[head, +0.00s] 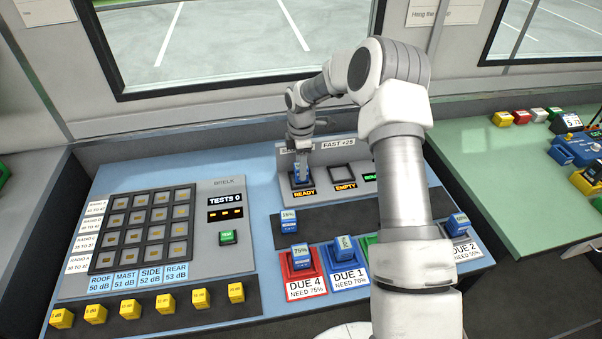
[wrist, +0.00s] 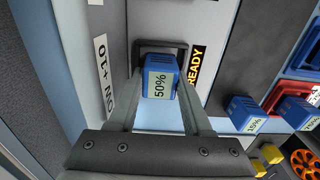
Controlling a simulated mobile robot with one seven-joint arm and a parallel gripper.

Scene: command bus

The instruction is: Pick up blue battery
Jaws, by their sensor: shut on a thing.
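A blue battery (wrist: 160,85) with a pale label reading 50% is between my gripper's fingers at a charger slot marked READY; how far it sits in the slot I cannot tell. In the head view, the same blue battery (head: 300,175) shows under the arm's end. My gripper (head: 303,163) is shut on it, pointing down; the wrist view shows the fingers (wrist: 160,100) on both sides of it.
Next to the READY slot is a slot marked EMPTY (head: 343,177). A grid panel (head: 145,226) and a row of yellow blocks (head: 165,303) fill the left of the blue desk. My arm hides part of the right side. A green table (head: 480,165) stands at right.

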